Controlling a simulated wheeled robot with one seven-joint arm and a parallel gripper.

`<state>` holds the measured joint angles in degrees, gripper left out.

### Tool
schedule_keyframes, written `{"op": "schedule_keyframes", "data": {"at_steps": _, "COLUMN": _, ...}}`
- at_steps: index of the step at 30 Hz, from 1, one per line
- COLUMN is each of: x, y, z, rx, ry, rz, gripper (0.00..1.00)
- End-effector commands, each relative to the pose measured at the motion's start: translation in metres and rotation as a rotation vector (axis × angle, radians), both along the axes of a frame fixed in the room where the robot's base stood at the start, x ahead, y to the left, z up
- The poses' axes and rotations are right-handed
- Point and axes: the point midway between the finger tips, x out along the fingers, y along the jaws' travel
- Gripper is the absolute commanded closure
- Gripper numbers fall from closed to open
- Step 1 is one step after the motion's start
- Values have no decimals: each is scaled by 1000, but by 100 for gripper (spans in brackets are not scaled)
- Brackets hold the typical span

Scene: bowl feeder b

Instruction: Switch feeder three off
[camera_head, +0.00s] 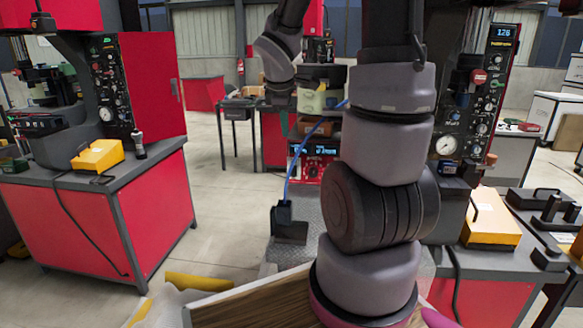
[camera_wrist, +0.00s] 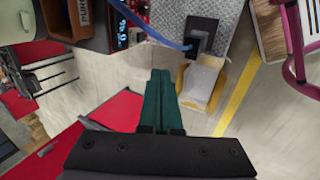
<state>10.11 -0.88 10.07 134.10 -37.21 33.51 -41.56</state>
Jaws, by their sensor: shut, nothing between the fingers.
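A red control unit with a lit display and small knobs (camera_head: 315,165) stands low behind my arm in the head view. It also shows at the top of the wrist view (camera_wrist: 124,28), partly cut off. I cannot read a feeder number on it or tell its switch position. My gripper (camera_wrist: 160,76) shows in the wrist view with its two green fingers together and nothing between them. It is below and apart from the red unit in that picture. In the head view my arm hides part of the middle, and the fingers are not seen.
A blue cable (camera_head: 296,165) runs down to a black pedal-like block (camera_head: 289,228) on a grey plate. The cable also crosses the wrist view (camera_wrist: 145,27). Red machine benches stand left (camera_head: 90,215) and right (camera_head: 485,300). Open floor (camera_head: 225,225) lies between them.

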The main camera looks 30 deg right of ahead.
Motion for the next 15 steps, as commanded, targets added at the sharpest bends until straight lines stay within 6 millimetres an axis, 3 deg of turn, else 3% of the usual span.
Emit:
{"op": "schedule_keyframes", "data": {"at_steps": 5, "x": 7, "y": -6, "z": -24, "rx": 1, "ry": 6, "rz": -1, "gripper": 100}}
{"op": "schedule_keyframes", "data": {"at_steps": 15, "x": 33, "y": -22, "z": -90, "rx": 0, "ry": 7, "rz": 1, "gripper": 100}}
